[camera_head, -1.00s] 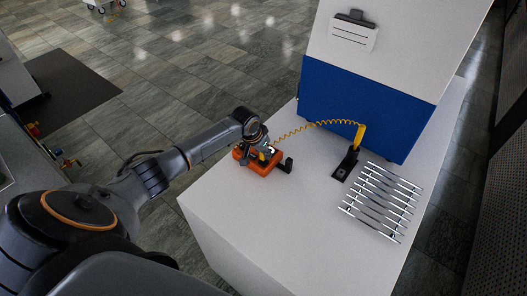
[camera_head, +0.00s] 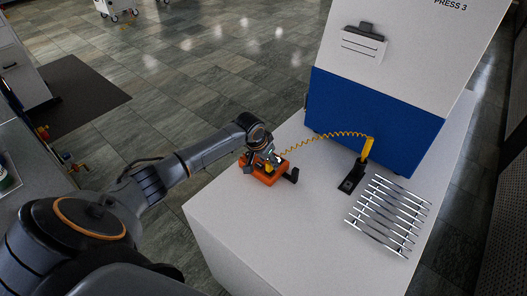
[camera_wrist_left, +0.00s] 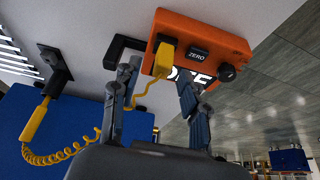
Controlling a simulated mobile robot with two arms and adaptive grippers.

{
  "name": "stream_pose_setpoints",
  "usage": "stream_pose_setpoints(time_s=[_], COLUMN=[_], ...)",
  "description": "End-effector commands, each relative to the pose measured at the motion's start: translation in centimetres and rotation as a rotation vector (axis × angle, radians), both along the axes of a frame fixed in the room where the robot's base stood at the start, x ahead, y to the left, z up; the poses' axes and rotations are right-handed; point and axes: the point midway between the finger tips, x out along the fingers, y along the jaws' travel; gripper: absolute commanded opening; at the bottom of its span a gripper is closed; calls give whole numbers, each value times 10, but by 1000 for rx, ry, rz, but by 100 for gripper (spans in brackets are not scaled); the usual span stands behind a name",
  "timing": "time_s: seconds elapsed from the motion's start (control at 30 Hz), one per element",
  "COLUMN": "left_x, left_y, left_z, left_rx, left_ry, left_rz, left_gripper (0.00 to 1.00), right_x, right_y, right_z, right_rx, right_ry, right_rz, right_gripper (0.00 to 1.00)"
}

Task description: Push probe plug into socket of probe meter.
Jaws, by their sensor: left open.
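The orange probe meter (camera_head: 259,175) sits on the white bench, with a black piece at its right end. In the left wrist view the meter (camera_wrist_left: 222,46) shows a ZERO button and a dark knob. The yellow probe plug (camera_wrist_left: 165,58) is against the meter's face; how deep it sits in the socket, which is hidden, I cannot tell. My left gripper (camera_wrist_left: 158,72) is open, its two fingers apart on either side of the plug and cord. In the head view the left gripper (camera_head: 268,160) is over the meter. My right gripper is not in view.
A coiled yellow cord (camera_head: 325,135) runs to a yellow probe (camera_head: 367,148) standing in a black holder (camera_head: 350,180). Several metal bars (camera_head: 388,212) lie to its right. The blue and white press (camera_head: 375,115) stands behind. The bench front (camera_head: 270,225) is clear.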

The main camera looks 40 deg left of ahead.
Motion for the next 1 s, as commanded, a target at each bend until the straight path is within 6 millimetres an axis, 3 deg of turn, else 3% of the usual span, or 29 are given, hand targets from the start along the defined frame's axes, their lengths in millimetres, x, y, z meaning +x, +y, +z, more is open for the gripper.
stream_pose_setpoints(time_s=[0.2, 0.43, 0.6, 1.0], left_x=[-17, -31, -35, -35], left_y=[2, 3, 3, 3], left_z=[42, 75, 84, 85], left_rx=[2, 0, 1, 0], left_ry=[-2, -1, 0, 0], left_rz=[-2, 0, -1, 0], left_gripper=[44, 44, 44, 44], right_x=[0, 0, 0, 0], right_y=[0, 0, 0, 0], right_z=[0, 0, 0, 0], right_rx=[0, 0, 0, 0], right_ry=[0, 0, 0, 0], right_rz=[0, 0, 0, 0], right_gripper=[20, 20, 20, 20])
